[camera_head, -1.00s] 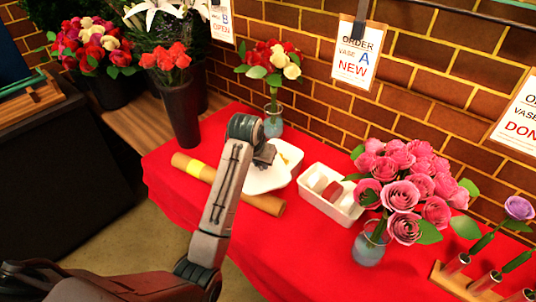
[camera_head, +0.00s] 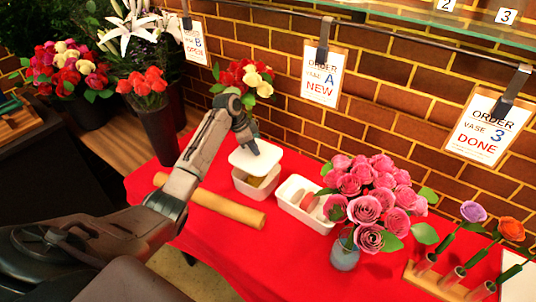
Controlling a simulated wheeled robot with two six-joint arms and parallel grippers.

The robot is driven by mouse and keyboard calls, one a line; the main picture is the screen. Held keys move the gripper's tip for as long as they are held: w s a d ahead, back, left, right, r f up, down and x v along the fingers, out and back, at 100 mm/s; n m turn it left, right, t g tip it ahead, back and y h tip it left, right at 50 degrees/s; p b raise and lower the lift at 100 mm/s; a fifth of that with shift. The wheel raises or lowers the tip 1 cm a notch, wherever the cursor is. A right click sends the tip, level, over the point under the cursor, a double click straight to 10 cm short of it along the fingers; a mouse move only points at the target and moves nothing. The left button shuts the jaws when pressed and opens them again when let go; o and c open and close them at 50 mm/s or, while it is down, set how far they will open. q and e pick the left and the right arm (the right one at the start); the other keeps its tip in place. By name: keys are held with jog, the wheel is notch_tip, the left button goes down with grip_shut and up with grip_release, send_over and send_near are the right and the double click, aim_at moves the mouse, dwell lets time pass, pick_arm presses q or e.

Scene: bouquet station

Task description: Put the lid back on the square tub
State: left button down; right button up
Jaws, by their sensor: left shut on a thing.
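The square tub (camera_head: 258,187) is a white, open-topped container on the red table, left of a second white tub. The white square lid (camera_head: 256,160) is above it, slightly tilted and offset toward the back left. Part of the tub's inside, with something yellowish in it, shows below the lid's front edge. My left gripper (camera_head: 253,149) is shut on the lid from above. I cannot tell whether the lid touches the tub's rim. My right gripper is not in view.
A white rectangular tub (camera_head: 304,204) with pinkish and white items stands to the right. A rolled brown paper tube (camera_head: 226,206) lies in front. A vase of pink roses (camera_head: 344,250) and a stand with single flowers (camera_head: 433,284) are further right.

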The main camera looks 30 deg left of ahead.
aim_at(251, 155)
pick_arm(q)
jog(key=shift+w+f+b, duration=0.1)
jog(key=shift+f+b, duration=0.45)
jog(key=shift+b, duration=0.05)
notch_tip(251, 155, down, 3)
jog(key=b, duration=0.3)
jog(key=shift+f, duration=0.1)
jog(key=shift+f+b, duration=0.4)
jog(key=shift+f, duration=0.65)
jog(key=shift+r+p, duration=0.1)
jog(key=shift+p, duration=0.55)
jog(key=shift+f+p, duration=0.2)
jog(key=shift+p, duration=0.3)
dwell(1.1)
jog(key=c, duration=0.7)
grip_release()
jog(key=shift+c, duration=0.2)
